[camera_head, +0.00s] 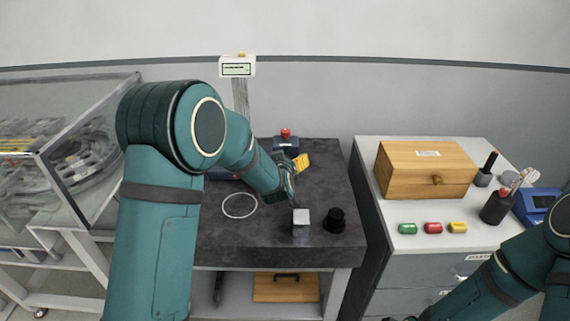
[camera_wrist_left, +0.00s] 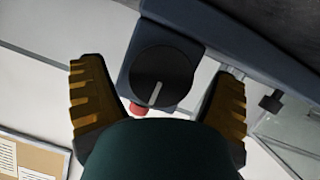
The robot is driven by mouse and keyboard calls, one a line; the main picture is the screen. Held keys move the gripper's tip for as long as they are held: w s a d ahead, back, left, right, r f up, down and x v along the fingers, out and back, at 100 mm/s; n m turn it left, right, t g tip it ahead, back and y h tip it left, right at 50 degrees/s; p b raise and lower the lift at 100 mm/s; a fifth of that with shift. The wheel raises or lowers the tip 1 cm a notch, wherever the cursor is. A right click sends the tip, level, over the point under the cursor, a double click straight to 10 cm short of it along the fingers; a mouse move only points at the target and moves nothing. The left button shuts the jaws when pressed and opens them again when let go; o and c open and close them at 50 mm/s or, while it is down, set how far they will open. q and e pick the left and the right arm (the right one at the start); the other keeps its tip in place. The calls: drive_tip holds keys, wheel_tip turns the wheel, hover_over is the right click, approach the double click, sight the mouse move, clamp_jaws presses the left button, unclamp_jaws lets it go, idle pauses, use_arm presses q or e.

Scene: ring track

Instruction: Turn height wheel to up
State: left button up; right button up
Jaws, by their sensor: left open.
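The height wheel (camera_wrist_left: 163,70) is a round black knob with a white pointer line on the lower part of its face in the left wrist view. It sits on a blue-grey box (camera_wrist_left: 130,80), and a red button (camera_wrist_left: 137,109) shows at the box's edge. In the head view a blue box (camera_head: 286,145) with a red top stands at the back of the dark table. My left gripper (camera_wrist_left: 158,72) is open, with one orange finger on each side of the wheel and gaps to it. In the head view an orange finger (camera_head: 301,163) shows beside the box. No up mark is readable.
On the dark table (camera_head: 225,228) lie a white ring (camera_head: 239,206), a pale cube (camera_head: 301,219) and a black round piece (camera_head: 335,220). A display (camera_head: 237,68) stands behind. A glass case is at left; a wooden box (camera_head: 425,170) stands on the right cabinet.

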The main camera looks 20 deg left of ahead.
use_arm(q)
wheel_tip(320, 180, up, 10)
drive_tip(key=shift+r, duration=0.1)
idle(0.4)
